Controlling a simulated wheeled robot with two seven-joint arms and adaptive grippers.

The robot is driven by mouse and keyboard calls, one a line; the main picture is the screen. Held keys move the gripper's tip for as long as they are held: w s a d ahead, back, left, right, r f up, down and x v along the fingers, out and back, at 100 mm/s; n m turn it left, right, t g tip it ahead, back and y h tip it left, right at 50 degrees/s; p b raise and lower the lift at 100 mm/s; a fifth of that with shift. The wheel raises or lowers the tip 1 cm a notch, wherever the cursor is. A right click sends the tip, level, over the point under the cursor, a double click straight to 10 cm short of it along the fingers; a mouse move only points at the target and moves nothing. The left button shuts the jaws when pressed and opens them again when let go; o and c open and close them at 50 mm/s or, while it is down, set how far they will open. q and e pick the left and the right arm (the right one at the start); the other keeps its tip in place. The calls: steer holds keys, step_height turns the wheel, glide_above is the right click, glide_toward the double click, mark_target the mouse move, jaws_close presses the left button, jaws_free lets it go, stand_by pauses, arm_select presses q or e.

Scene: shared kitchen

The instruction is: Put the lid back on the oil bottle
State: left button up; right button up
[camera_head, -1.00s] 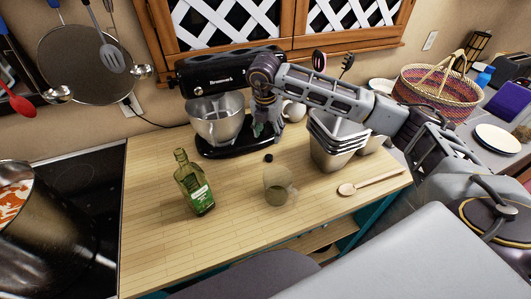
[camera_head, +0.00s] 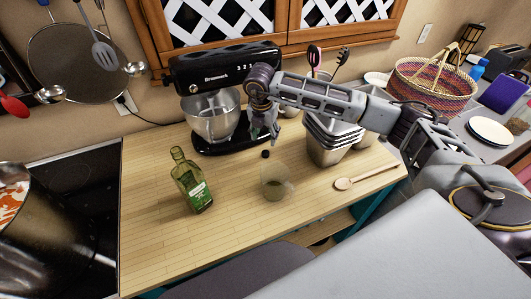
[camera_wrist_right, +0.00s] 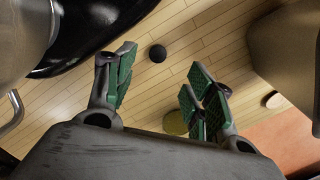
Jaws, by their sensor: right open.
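The green glass oil bottle (camera_head: 192,181) stands upright and uncapped on the wooden counter (camera_head: 150,245), left of centre. A small dark round lid (camera_head: 265,154) lies on the counter in front of the stand mixer; it also shows in the right wrist view as a dark disc (camera_wrist_right: 158,53). My right gripper (camera_head: 263,138) is open and empty, just above and behind the lid in the head view. In the right wrist view, its green-padded fingers (camera_wrist_right: 158,95) are spread apart, with the lid beyond their tips. My left gripper is not in view.
The black stand mixer (camera_head: 236,146) with a steel bowl is close behind my right gripper. A clear cup (camera_head: 276,183) stands in front of the lid. Stacked metal tins (camera_head: 330,143) and a wooden spoon (camera_head: 346,184) are to the right. A pot (camera_head: 40,222) is on the hob.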

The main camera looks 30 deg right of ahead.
glide_above(266, 152)
steer(key=shift+s+a+f+p, duration=0.1)
steer(key=shift+f+p, duration=0.1)
steer(key=shift+f, duration=0.9)
steer(key=shift+s+a+f+p, duration=0.1)
steer(key=shift+f+p, duration=0.05)
steer(key=shift+f, duration=0.95)
steer(key=shift+f+p, duration=0.6)
steer(key=shift+f, duration=0.45)
steer(key=shift+w+f+p, duration=0.15)
steer(key=shift+f+p, duration=0.25)
steer(key=shift+f, duration=1.15)
steer(key=shift+c, duration=0.3)
steer(key=c, duration=0.7)
